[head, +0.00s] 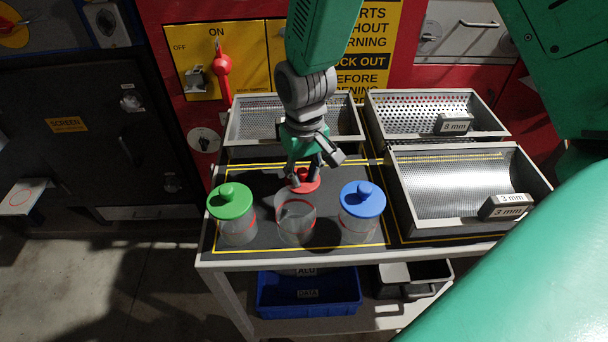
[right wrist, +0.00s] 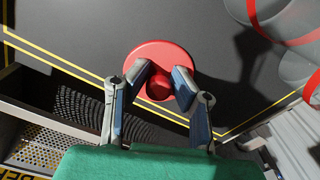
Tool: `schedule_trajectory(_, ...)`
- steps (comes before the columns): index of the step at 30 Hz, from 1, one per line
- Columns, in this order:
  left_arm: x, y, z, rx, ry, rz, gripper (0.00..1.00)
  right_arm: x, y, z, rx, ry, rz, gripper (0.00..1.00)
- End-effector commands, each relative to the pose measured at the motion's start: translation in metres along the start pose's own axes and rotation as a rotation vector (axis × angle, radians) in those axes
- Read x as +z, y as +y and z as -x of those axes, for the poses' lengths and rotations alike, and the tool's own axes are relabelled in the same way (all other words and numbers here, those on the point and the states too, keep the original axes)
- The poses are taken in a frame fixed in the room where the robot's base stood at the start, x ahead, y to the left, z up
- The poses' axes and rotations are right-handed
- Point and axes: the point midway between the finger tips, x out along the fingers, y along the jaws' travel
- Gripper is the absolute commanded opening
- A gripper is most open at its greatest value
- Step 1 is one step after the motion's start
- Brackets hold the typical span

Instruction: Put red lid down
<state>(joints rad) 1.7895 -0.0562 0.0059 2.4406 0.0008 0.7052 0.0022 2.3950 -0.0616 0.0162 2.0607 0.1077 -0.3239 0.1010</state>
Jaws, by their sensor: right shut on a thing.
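The red lid (head: 308,185) is a round disc with a knob, just behind the open clear jar (head: 295,222) in the head view. My right gripper (head: 306,176) points down and is shut on the lid's knob. In the right wrist view, its two fingers (right wrist: 160,84) sit on either side of the knob, and the red lid (right wrist: 160,50) lies flat over the dark mat. I cannot tell whether the lid touches the mat or hangs slightly above it. My left gripper is not in view.
A jar with a green lid (head: 231,201) stands left of the open jar, and one with a blue lid (head: 362,198) right. Perforated trays (head: 460,224) line the back and right of the table. Bare dark mat (head: 345,172) lies right of the red lid.

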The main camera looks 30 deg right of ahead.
Motion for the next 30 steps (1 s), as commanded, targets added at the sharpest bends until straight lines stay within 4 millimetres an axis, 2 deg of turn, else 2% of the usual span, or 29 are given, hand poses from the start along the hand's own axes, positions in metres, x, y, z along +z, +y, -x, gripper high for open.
schedule_trajectory(6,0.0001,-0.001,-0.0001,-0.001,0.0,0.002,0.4,0.0013,-0.0038,-0.0023,0.006,-0.003,0.003,0.0)
schedule_trajectory(7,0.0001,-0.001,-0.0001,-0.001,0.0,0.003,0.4,0.0012,-0.0031,-0.0029,0.005,-0.002,0.003,0.23)
schedule_trajectory(9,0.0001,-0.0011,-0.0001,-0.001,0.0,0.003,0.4,0.001,-0.0004,-0.003,0.001,-0.002,0.002,0.41)
schedule_trajectory(16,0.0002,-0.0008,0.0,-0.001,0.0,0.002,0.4,0.0004,0.0052,-0.0046,-0.005,-0.004,0.002,0.41)
schedule_trajectory(30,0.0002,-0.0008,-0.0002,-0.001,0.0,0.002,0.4,0.0014,-0.0002,-0.0036,0.003,-0.005,0.002,0.41)
